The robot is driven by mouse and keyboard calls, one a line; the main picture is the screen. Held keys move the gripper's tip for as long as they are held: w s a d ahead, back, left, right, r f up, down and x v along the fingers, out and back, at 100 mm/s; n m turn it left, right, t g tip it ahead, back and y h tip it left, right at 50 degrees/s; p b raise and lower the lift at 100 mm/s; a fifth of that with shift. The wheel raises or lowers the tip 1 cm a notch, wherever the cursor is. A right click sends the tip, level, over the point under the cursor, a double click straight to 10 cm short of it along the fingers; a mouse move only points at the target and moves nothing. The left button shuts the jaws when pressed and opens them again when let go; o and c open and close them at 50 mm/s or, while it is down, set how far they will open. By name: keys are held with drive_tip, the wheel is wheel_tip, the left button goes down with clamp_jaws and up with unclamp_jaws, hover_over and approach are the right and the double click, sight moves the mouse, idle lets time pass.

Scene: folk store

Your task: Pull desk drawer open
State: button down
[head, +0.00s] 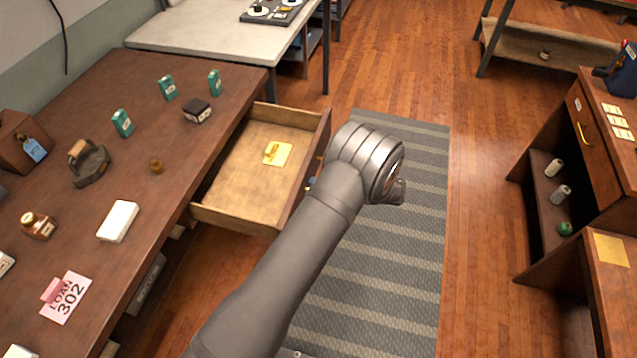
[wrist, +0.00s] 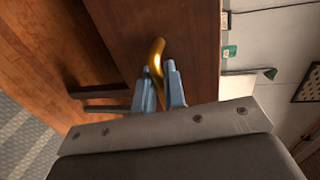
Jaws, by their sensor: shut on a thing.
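The desk drawer (head: 245,165) stands pulled out from the brown desk (head: 150,190), its inside showing in the head view. A yellow item (head: 277,153) lies on the drawer's floor. In the wrist view the drawer front (wrist: 190,45) is a dark brown panel with a curved brass handle (wrist: 157,58). My gripper (wrist: 160,88) is shut on the brass handle, one blue finger on each side of it. In the head view my arm hides the handle and most of my gripper, at the drawer front's right side.
The desk top holds several small boxes, an iron (head: 88,163) and a white box (head: 118,221). A striped grey mat (head: 395,250) lies on the wooden floor right of the drawer. A shelf cabinet (head: 560,180) stands at the right. The floor between is clear.

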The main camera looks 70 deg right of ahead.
drive_tip(key=c, duration=1.9)
unclamp_jaws()
drive_tip(key=v, duration=1.7)
drive_tip(key=shift+s, duration=0.2)
drive_tip(key=x, duration=1.7)
drive_tip(key=shift+w, duration=0.25)
drive_tip(key=v, duration=1.7)
drive_tip(key=shift+s, duration=0.25)
drive_tip(key=shift+w, duration=0.1)
